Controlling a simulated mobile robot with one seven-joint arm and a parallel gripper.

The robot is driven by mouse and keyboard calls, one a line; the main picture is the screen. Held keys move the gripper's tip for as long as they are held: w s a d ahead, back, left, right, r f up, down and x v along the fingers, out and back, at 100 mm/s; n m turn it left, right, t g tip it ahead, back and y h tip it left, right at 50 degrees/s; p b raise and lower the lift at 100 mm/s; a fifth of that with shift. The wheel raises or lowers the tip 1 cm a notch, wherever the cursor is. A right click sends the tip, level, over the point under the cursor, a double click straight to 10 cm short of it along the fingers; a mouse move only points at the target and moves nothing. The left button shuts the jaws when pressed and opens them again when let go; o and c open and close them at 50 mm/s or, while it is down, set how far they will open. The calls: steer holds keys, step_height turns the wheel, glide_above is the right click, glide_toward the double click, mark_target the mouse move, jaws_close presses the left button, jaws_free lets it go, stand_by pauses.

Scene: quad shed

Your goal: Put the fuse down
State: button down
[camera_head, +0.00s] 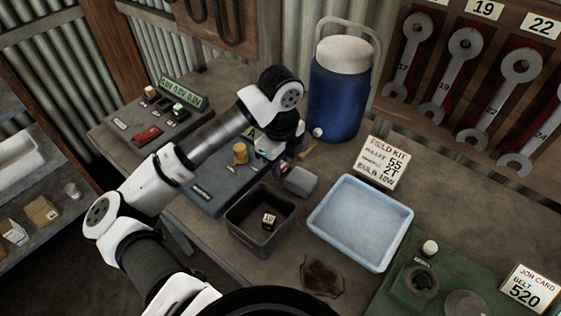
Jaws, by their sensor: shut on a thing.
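My gripper (266,154) points down over the far right end of a blue-grey panel box (217,187) on the bench. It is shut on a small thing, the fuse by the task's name. The fuse is mostly hidden by the fingers and too small to make out clearly. I cannot tell whether it touches the panel box. A yellow cylindrical part (240,153) stands on the panel box just left of the gripper.
A dark open bin (247,232) holding a small labelled box (269,220) and an empty pale blue tray (318,226) stand nearer. A grey block (300,181), a "FIELD KIT" card (383,162) and a blue jug (338,100) are close by.

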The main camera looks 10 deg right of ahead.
steer(key=shift+f+b, duration=0.25)
steer(key=shift+b, duration=0.05)
steer(key=c, duration=1.3)
jaws_free()
steer(key=shift+r, duration=0.1)
steer(key=shift+o, duration=0.2)
